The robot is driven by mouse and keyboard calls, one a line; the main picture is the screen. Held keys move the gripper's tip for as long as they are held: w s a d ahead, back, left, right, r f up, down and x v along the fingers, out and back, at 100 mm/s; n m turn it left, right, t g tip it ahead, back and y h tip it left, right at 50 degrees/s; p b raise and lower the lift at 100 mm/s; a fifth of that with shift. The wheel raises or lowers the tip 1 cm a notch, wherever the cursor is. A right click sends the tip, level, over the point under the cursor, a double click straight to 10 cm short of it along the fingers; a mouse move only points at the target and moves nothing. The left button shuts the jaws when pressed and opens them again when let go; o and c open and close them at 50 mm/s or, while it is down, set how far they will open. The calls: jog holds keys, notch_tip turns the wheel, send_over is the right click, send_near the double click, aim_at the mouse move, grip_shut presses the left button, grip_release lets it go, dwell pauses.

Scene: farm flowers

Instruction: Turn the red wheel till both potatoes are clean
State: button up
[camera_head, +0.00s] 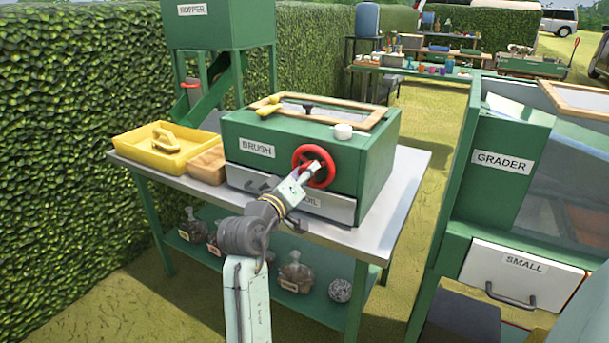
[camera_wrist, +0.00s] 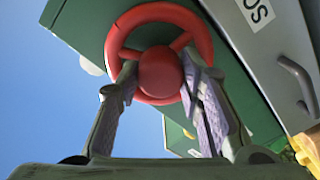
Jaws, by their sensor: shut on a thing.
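The red wheel (camera_head: 303,158) is on the front of the green box labelled BRUSH (camera_head: 370,153), which stands on a grey-topped table. My gripper (camera_head: 313,171) reaches it from the front. In the wrist view the two fingers of my gripper (camera_wrist: 163,88) are on either side of the wheel's round red hub (camera_wrist: 160,72), shut on it. The wheel's rim (camera_wrist: 205,38) and a spoke show around the hub. No potatoes can be made out in either view; the inside of the box is hidden.
A yellow tray (camera_head: 140,156) and a wooden box (camera_head: 207,166) stand left of the BRUSH box. A drawer (camera_head: 330,207) with a handle lies below the wheel. The GRADER machine (camera_head: 470,190) stands at the right, the HOPPER (camera_head: 220,30) behind. Jars sit on the lower shelf.

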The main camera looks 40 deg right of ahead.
jog(key=shift+c, duration=1.2)
